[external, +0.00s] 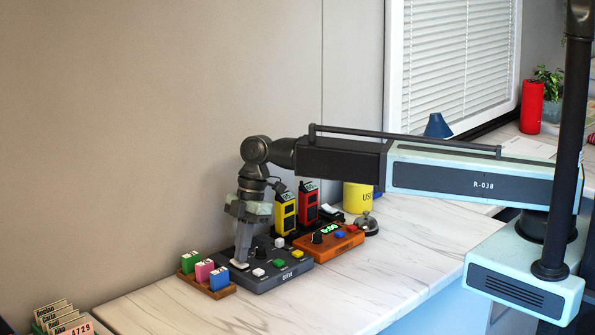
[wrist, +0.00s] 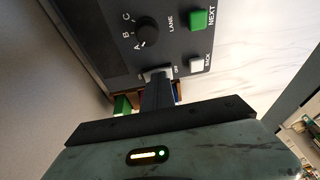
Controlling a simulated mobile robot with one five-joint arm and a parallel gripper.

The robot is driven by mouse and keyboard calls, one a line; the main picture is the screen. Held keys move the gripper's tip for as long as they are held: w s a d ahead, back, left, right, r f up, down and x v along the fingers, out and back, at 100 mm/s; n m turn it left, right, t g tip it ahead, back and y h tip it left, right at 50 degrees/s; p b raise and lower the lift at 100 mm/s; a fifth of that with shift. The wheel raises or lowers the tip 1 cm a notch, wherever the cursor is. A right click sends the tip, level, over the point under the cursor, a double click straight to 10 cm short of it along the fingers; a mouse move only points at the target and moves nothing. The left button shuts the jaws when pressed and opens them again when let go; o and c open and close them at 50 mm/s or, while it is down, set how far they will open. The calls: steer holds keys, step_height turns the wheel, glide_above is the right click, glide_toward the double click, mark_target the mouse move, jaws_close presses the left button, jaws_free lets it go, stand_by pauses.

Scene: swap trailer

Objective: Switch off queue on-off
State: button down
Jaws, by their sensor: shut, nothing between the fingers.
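The dark grey queue box (external: 262,284) stands on the marble counter. In the wrist view its panel (wrist: 185,45) carries a black A-B-C lane knob (wrist: 147,31), a green NEXT button (wrist: 199,19) and a white BACK button (wrist: 196,64). A light grey on-off switch (wrist: 158,72) sits at the panel's near edge, with lettering on both sides. My gripper (external: 241,258) points down over the left part of the box. Its shut, empty fingers (wrist: 157,92) are at the switch, touching it or very close. They partly hide it, and I cannot tell its position.
A wooden tray (external: 222,294) with green, pink and blue blocks stands just left of the box. An orange box with a display (external: 330,245) stands to the right. Yellow (external: 284,215) and red (external: 307,203) radios stand behind. The front counter is clear.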

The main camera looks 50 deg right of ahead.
steer(key=shift+w, duration=0.35)
steer(key=shift+w+r+p, duration=0.1)
steer(key=shift+r+p, duration=0.4)
steer(key=r+p, duration=0.2)
steer(key=w+r+p, duration=0.1)
steer(key=r+p, duration=0.1)
steer(key=shift+w+r, duration=0.2)
steer(key=shift+r, duration=0.05)
steer(key=p+v, duration=0.8)
steer(key=shift+w+d+r, duration=0.2)
steer(key=shift+w+d, duration=0.05)
steer(key=shift+d, duration=0.05)
steer(key=shift+f, duration=0.1)
